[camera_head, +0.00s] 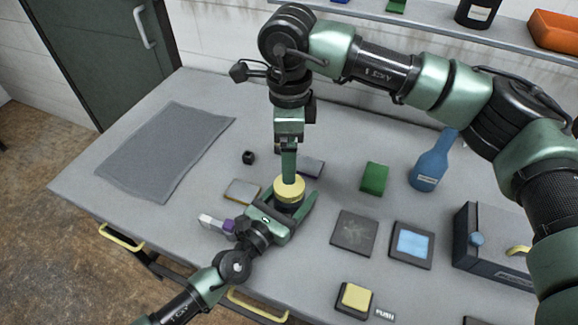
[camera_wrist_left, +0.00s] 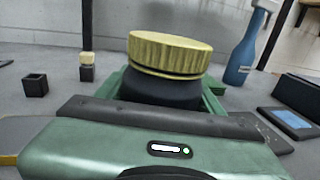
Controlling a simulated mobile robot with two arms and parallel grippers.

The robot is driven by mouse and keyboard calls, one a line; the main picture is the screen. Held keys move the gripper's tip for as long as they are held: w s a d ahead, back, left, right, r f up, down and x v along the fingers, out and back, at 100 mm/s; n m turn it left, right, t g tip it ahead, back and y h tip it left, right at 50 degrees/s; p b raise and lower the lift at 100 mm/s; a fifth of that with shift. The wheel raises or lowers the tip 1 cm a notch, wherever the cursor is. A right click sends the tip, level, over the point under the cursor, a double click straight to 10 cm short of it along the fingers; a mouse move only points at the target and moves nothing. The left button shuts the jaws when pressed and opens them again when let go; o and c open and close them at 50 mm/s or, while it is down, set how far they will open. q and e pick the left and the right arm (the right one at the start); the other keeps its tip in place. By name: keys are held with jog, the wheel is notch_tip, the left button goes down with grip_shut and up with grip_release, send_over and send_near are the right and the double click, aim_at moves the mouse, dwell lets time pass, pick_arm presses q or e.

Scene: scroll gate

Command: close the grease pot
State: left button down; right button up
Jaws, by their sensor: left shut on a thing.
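The grease pot is a dark round jar (camera_wrist_left: 160,88) with a ribbed yellow lid (camera_head: 289,188) on top. The lid also shows in the left wrist view (camera_wrist_left: 170,54), sitting over the jar's mouth; I cannot tell how tightly it is seated. My left gripper (camera_head: 296,209) is shut around the jar from the front, its green fingers on both sides. My right gripper (camera_head: 289,178) points straight down over the lid. No finger shows just above the lid in the left wrist view, so it seems apart from it. Its fingers overlap from the head, so their opening is unclear.
A blue bottle (camera_head: 430,168), green block (camera_head: 374,178), dark tile (camera_head: 354,233) and blue-faced pad (camera_head: 411,243) lie right of the pot. A yellow button (camera_head: 355,297) and grey box (camera_head: 490,250) are nearer the right. A grey mat (camera_head: 165,150) covers the left.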

aim_at(280, 211)
notch_tip(280, 211, up, 2)
jog(key=shift+r, duration=0.2)
pick_arm(q)
jog(key=shift+c, duration=0.9)
grip_release()
jog(key=b+v, duration=0.1)
jog(key=v, duration=0.6)
jog(key=shift+b, duration=0.3)
jog(key=shift+s+a, duration=0.3)
jog(key=shift+r, duration=0.1)
pick_arm(e)
jog(key=shift+f, duration=0.95)
